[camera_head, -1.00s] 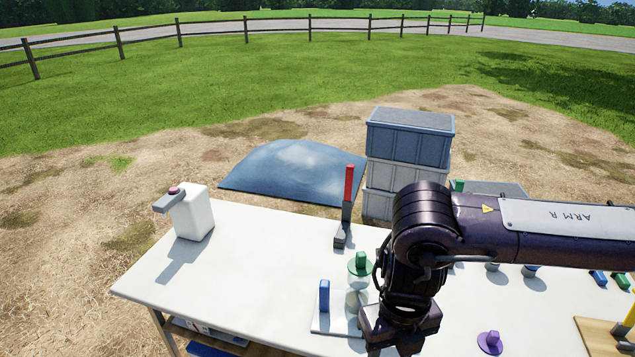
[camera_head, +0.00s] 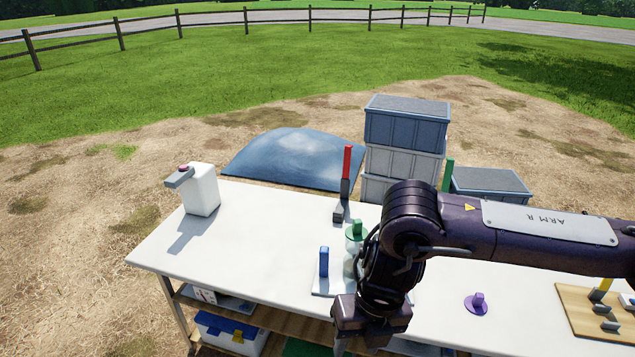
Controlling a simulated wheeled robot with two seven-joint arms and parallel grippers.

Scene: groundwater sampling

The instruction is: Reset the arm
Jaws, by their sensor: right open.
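My right arm (camera_head: 540,232), dark purple with a label plate, reaches in from the right over the white table. Its forearm hangs down from the elbow joint. My right gripper (camera_head: 365,340) is at the bottom centre, at the table's front edge, pointing down. It is open, and I see nothing held in it; its fingertips are mostly cut off or hidden. It is just in front of a white stand with a blue upright handle (camera_head: 324,262) and a green-capped clear jar (camera_head: 355,232). The arm hides part of both. My left gripper is out of view.
On the table (camera_head: 255,240) stand a white jug (camera_head: 201,190), a red-handled tool (camera_head: 347,165), a purple knob (camera_head: 477,303) and a wooden board (camera_head: 573,310). Grey crates (camera_head: 405,135) are stacked behind. A lower shelf holds boxes. The table's left part is mostly clear.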

